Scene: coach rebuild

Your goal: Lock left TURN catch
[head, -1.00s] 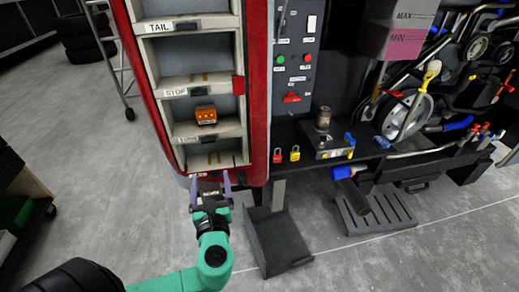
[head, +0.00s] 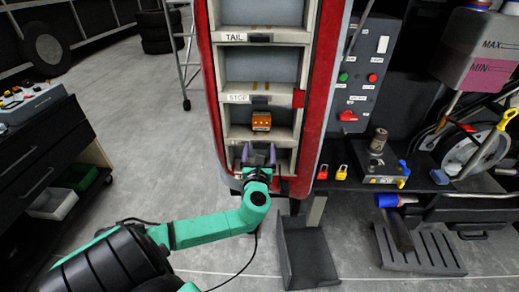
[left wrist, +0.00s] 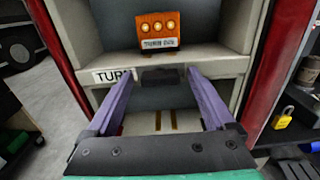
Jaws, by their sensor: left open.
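The TURN catch (left wrist: 162,76) is a dark block on the shelf edge, just right of the TURN label (left wrist: 113,76) in the left wrist view. Whether it is locked cannot be told. An orange lamp unit (left wrist: 158,31) with three round lights and a white tag sits in the bay directly above; it also shows in the head view (head: 261,121). My left gripper (head: 259,156) is open and empty at the TURN edge of the rack. Its purple fingers (left wrist: 157,82) stand on either side of the catch; contact is not clear. The right gripper is out of view.
The rack's red frame (head: 324,110) stands close to the right of my left gripper. A red padlock (head: 341,173) and a yellow padlock (head: 323,172) are at the right. A dark tray (head: 303,257) is below. Grey floor is open left of the rack.

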